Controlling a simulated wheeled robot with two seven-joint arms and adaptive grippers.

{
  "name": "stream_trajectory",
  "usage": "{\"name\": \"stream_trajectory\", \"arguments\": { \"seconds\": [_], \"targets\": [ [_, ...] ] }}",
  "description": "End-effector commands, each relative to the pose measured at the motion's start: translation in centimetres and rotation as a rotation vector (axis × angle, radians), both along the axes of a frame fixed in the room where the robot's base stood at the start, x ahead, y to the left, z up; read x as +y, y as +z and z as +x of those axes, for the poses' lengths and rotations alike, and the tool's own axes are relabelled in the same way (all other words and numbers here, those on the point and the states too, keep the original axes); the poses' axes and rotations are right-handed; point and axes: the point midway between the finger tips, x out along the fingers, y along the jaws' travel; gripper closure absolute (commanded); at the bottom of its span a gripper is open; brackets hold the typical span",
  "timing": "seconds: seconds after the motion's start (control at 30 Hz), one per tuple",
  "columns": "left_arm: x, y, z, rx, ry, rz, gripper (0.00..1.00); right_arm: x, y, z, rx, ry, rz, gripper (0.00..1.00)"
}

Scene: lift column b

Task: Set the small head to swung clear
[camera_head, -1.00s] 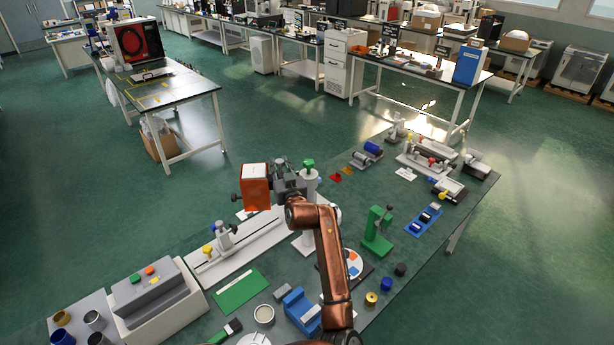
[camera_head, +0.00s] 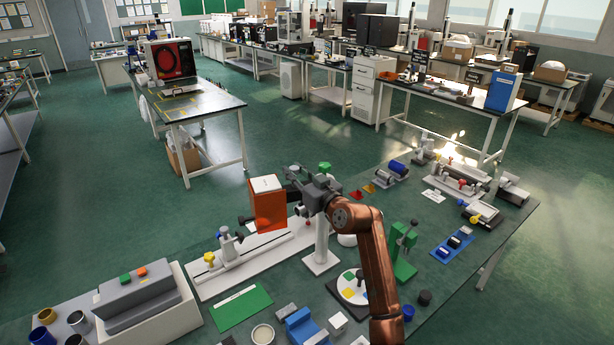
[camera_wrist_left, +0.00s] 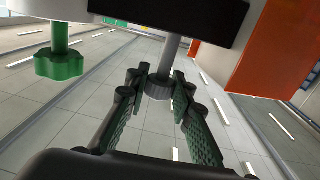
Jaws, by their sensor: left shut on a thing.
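The small head is an orange box with a white face (camera_head: 268,209), on the left of a pale upright column (camera_head: 321,246) topped by a green knob (camera_head: 324,167). My left gripper (camera_head: 302,205) is at the head assembly, between the box and the column. In the left wrist view its fingers (camera_wrist_left: 158,86) are closed around a grey ribbed knob (camera_wrist_left: 158,91) on a short shaft under a black block. The orange box (camera_wrist_left: 275,45) is at the right there and the green knob (camera_wrist_left: 60,66) at the left. My right gripper is not in view.
A white rail (camera_head: 240,268) with a small post lies left of the column. A green plate (camera_head: 241,306), a blue block (camera_head: 303,327), a disc with coloured patches (camera_head: 352,287) and a green stand (camera_head: 404,256) are close by. A grey box unit (camera_head: 140,298) stands at front left.

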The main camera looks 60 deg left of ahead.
Motion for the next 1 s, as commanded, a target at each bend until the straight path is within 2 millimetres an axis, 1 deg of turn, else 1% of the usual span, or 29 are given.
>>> {"name": "stream_trajectory", "arguments": {
  "seconds": [0.03,0.43,0.47,0.5,0.7,1.0],
  "targets": [
    [0.04,0.35,-0.16,0.001,0.005,0.008,1.0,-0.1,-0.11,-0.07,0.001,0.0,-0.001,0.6],
    [-0.01,0.61,-0.22,0.0,0.008,0.01,1.0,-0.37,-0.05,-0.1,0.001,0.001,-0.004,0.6],
    [-0.01,0.62,-0.21,0.0,0.007,0.011,0.76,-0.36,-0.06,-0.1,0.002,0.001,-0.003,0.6],
    [-0.02,0.62,-0.19,0.0,0.007,0.011,0.74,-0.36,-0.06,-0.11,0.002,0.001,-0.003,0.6],
    [-0.03,0.37,-0.11,-0.001,0.006,0.006,0.61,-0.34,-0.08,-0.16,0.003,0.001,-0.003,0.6],
    [-0.24,0.2,-0.04,0.0,0.005,0.004,0.61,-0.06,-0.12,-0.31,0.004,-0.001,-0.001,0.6]
  ]
}}
